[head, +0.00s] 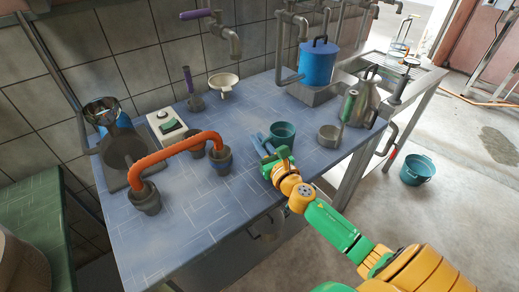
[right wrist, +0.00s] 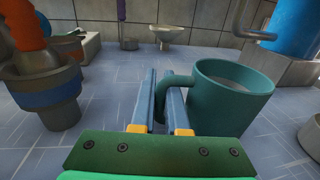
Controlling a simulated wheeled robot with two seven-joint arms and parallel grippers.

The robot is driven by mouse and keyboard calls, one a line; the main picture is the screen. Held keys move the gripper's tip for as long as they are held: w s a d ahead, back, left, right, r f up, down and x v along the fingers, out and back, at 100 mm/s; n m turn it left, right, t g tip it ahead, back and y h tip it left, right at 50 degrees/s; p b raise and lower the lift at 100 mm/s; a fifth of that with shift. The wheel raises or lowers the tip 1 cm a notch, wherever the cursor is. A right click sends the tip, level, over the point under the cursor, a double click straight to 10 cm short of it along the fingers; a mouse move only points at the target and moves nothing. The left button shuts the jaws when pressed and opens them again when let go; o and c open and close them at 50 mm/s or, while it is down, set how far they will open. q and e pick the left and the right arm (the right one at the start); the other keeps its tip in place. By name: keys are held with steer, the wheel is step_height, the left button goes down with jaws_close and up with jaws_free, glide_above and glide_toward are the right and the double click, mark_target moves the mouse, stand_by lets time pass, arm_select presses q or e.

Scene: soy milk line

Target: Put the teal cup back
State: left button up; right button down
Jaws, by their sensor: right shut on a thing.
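The teal cup (head: 283,133) stands upright at the table's front part, right of the middle in the head view. In the right wrist view the cup (right wrist: 232,100) is just right of my fingers, its handle pointing left to them. My right gripper (head: 263,144) reaches in from the front right, its blue fingers beside the cup. In the right wrist view the right gripper (right wrist: 161,90) is shut on the cup's handle. The cup's base looks on or very near the tabletop; the contact is not clear. My left gripper is not in view.
The blue tiled table (head: 215,210) has free room at front left. Grey cups joined by an orange pipe (head: 175,149) stand left. A small metal pot (head: 330,135), a steel jug (head: 364,103) and a blue pot (head: 318,63) are to the right. A teal bucket (head: 416,172) is on the floor.

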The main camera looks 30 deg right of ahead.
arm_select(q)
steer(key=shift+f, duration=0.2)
arm_select(e)
steer(key=shift+f, duration=0.4)
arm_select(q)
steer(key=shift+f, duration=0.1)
arm_select(e)
steer(key=shift+f, duration=0.1)
steer(key=shift+f, duration=0.15)
steer(key=c, duration=0.9)
jaws_free()
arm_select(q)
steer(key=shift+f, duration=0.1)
